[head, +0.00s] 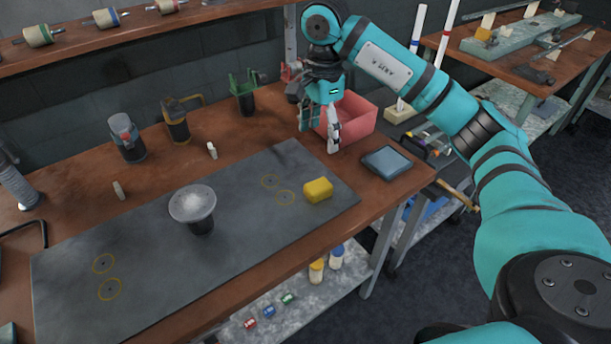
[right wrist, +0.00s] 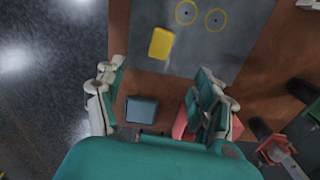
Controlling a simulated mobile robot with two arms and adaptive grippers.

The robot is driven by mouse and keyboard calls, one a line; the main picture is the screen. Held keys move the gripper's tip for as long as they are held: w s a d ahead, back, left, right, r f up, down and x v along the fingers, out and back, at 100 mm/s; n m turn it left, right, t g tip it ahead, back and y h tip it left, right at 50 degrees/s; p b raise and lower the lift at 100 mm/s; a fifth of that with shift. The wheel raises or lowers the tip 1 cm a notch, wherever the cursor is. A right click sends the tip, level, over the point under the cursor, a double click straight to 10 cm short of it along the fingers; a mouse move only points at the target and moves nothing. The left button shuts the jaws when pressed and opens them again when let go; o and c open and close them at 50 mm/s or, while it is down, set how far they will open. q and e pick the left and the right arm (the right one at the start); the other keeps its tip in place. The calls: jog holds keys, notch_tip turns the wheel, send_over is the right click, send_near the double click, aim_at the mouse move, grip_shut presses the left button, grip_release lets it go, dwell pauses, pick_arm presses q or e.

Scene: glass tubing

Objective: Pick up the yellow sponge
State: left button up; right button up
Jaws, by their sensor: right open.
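The yellow sponge (head: 318,190) lies on the right part of the dark grey mat (head: 130,270), near its front right edge. In the right wrist view the sponge (right wrist: 161,43) shows ahead of the fingers, slightly left of the middle between them. My right gripper (head: 318,140) is open and empty, pointing down above the table beyond the sponge, in front of the red bin. Its two spread fingers also show in the right wrist view (right wrist: 155,100), with nothing between them touching. My left gripper is not in view.
A red bin (head: 357,118) stands close behind my right gripper. A blue-grey flat box (head: 388,162) lies right of the sponge. A round-topped metal stand (head: 193,203) is on the mat. Several tools stand along the back. The mat around the sponge is clear.

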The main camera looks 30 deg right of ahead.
jog(key=p, duration=0.1)
send_near(319, 185)
jog(key=shift+s+f, duration=0.35)
jog(key=shift+s, duration=0.25)
jog(key=f, duration=0.1)
jog(key=f+p, duration=0.1)
jog(key=f, duration=0.1)
jog(key=shift+w+a, duration=0.1)
jog(key=shift+w, duration=0.1)
jog(key=shift+f, duration=0.95)
jog(key=f, duration=0.1)
jog(key=f+p, duration=0.1)
jog(key=f, duration=0.1)
jog(key=f+p, duration=0.1)
jog(key=shift+w+f, duration=0.2)
jog(key=shift+w, duration=0.2)
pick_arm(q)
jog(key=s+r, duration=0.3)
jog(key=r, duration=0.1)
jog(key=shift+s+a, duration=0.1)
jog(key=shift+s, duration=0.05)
pick_arm(e)
jog(key=shift+f, duration=0.25)
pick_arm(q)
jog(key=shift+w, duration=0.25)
pick_arm(e)
jog(key=c, duration=1)
